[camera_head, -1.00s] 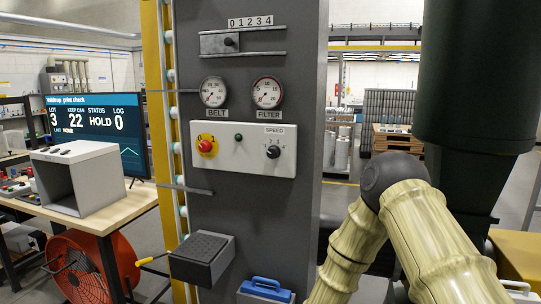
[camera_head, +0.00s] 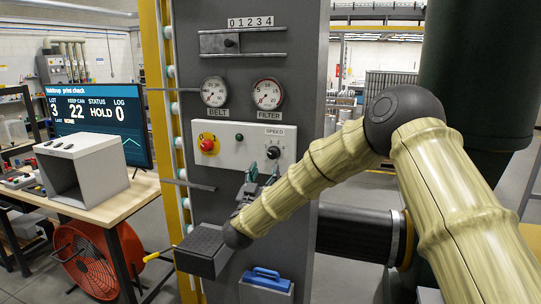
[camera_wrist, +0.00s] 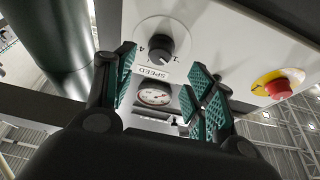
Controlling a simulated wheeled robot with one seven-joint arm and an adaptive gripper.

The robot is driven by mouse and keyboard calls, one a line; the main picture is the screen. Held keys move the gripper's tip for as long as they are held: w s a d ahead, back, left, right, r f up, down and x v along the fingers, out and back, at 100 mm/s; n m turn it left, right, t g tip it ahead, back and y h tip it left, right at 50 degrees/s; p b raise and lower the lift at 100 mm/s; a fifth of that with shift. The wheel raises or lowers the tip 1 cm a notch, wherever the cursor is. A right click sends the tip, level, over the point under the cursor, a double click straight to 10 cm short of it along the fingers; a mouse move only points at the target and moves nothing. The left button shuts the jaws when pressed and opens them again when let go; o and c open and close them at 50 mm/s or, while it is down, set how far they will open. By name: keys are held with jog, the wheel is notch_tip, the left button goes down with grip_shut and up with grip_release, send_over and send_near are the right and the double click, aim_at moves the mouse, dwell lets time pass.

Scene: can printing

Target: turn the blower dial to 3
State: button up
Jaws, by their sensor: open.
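The black dial under the SPEED label (camera_head: 274,152) sits at the right of the white control panel (camera_head: 222,148); its pointer setting is too small to read here. In the wrist view the dial (camera_wrist: 160,48) shows on its white scale, with a 4 to its left and a 1 to its right. My gripper (camera_head: 262,170) is open and empty, just below the dial in the head view. In the wrist view its teal-padded fingers (camera_wrist: 162,78) are spread, with the dial beyond and between them. No contact with the dial shows.
A red knob on a yellow plate (camera_head: 208,144) is on the panel's left. The BELT gauge (camera_head: 214,92) and FILTER gauge (camera_head: 268,94) are above. A dark ledge box (camera_head: 205,248) juts out below. An orange fan (camera_head: 95,258) stands under the bench at left.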

aim_at(272, 156)
jog(key=shift+p+x, duration=1.5)
jog(key=shift+x, duration=2.05)
jog(key=shift+c, duration=0.5)
jog(key=c, duration=0.9)
